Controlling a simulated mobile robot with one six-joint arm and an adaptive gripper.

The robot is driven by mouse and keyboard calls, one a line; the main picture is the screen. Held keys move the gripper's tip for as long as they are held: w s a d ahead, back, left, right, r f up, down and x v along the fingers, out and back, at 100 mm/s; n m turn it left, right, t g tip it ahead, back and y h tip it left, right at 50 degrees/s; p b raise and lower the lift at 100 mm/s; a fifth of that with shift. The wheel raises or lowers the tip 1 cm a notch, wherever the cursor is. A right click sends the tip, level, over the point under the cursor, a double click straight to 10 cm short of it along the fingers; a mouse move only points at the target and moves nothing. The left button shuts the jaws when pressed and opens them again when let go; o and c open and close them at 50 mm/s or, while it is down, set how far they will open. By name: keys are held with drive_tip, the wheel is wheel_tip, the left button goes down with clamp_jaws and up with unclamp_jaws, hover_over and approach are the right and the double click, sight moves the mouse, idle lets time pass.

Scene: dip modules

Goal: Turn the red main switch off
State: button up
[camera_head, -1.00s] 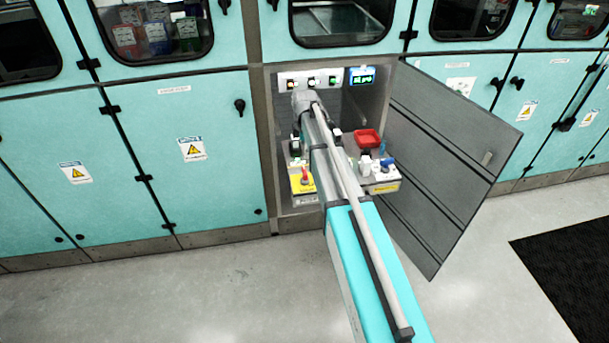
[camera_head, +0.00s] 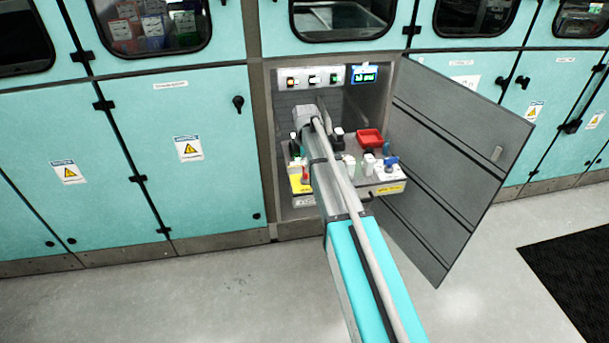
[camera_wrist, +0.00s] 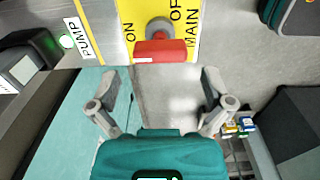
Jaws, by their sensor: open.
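The red main switch (camera_wrist: 160,52) shows in the wrist view as a red handle on a round grey hub, on a yellow plate (camera_wrist: 187,48). The words ON, OFF and MAIN are printed beside it. The handle juts from the hub toward my gripper, and I cannot tell its exact setting. My gripper (camera_wrist: 161,82) is open, with one finger on each side just short of the handle and nothing between them. In the head view the red switch (camera_head: 306,175) stands on the yellow plate (camera_head: 298,187), left of my arm; my fingers are hidden there.
A red tray (camera_head: 369,138) and a blue-handled valve (camera_head: 389,161) stand right of my arm. The open grey cabinet door (camera_head: 455,160) bounds the right side.

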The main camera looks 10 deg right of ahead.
drive_tip(key=shift+f+b, duration=1.4)
drive_tip(key=shift+f, duration=0.35)
